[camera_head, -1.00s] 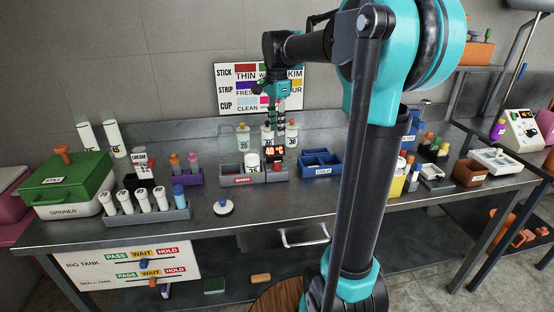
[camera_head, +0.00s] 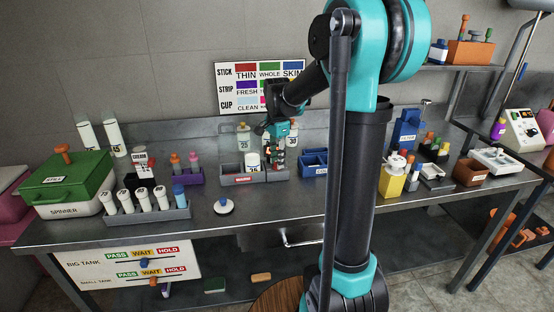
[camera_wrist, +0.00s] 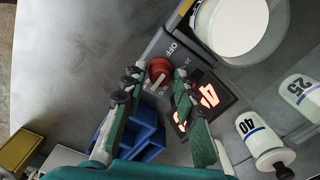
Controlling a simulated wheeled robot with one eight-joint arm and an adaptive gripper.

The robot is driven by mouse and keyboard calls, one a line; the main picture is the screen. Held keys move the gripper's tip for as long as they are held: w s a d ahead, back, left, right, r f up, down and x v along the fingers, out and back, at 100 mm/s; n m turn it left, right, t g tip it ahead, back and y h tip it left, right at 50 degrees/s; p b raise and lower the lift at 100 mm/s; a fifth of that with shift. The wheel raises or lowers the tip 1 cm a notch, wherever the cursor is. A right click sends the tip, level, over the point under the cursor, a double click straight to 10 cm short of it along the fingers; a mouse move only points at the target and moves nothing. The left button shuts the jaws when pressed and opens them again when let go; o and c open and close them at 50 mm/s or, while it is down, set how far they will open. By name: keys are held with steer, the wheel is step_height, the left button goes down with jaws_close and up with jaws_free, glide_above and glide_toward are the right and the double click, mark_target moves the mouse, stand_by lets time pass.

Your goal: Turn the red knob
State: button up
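The red knob (camera_wrist: 159,70) shows in the wrist view on a grey panel marked OFF, with a pale pointer mark on it. In the head view my gripper covers it. My gripper (camera_wrist: 156,84) is open, its two green fingers apart on either side of the knob's near edge; I cannot tell whether they touch it. In the head view my gripper (camera_head: 274,160) points down over the right end of the grey warmer block (camera_head: 238,171). A lit orange display (camera_wrist: 208,97) sits beside the knob, partly behind the right finger.
A blue bin (camera_head: 314,163) stands right of the warmer, close to my fingers. Bottles (camera_head: 243,137) stand behind it, and a white-lidded cup (camera_head: 252,162) sits in it. A white disc with a blue knob (camera_head: 223,206) lies in front. The bench front is mostly clear.

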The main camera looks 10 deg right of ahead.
jaws_close()
